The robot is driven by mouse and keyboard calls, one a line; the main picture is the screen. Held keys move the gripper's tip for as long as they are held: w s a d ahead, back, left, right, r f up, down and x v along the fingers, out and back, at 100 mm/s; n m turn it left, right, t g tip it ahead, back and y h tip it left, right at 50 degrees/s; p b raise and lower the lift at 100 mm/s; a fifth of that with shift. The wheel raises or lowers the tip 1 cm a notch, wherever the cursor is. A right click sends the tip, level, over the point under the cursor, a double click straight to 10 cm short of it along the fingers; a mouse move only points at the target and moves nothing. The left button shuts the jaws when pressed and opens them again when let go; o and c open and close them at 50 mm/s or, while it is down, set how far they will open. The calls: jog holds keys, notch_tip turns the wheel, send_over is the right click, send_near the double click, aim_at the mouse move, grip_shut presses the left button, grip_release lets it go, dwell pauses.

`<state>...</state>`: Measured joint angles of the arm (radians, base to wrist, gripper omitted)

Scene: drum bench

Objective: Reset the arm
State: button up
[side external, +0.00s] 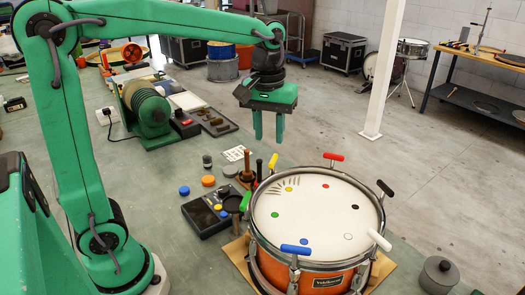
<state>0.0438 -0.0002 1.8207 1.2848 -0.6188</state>
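My gripper (269,139) hangs at the end of my green arm, pointing straight down. Its two green fingers are apart with a clear gap between them, and nothing is held. It is in the air above and behind the drum (315,222), apart from it. The drum has a white head with several coloured dots, an orange shell and a metal rim. Handles in red, black, white, blue and yellow stand around its rim. The drum sits on a tan board (238,250) on the bench.
A dark control box (208,212), coloured caps and wooden-handled tools lie left of the drum. A green spool device (148,115) stands farther back. A white post (384,70) rises behind the bench.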

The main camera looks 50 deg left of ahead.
jog(key=s+a+f+m+t, duration=0.1)
jog(key=s+m+t, duration=0.4)
jog(key=s, duration=1)
jog(key=shift+a+f+m, duration=0.3)
jog(key=shift+f+m, duration=0.4)
jog(key=shift+m, duration=0.1)
jog(key=shift+w+r, duration=0.1)
jog(key=shift+w, duration=0.05)
jog(key=shift+w+d+r+n+g, duration=0.3)
jog(key=shift+w+n+g, duration=0.75)
jog(key=shift+w, duration=1.6)
jog(key=shift+w+d+r+n+g, duration=0.3)
jog(key=shift+w+n+g, duration=0.75)
jog(key=shift+w, duration=1.65)
jog(key=shift+w+d+r+n+g, duration=0.3)
jog(key=shift+w+n+g, duration=0.3)
jog(key=shift+w+n, duration=1.5)
jog(key=shift+w+f+m, duration=0.2)
jog(key=shift+w+m, duration=0.3)
jog(key=shift+m, duration=0.1)
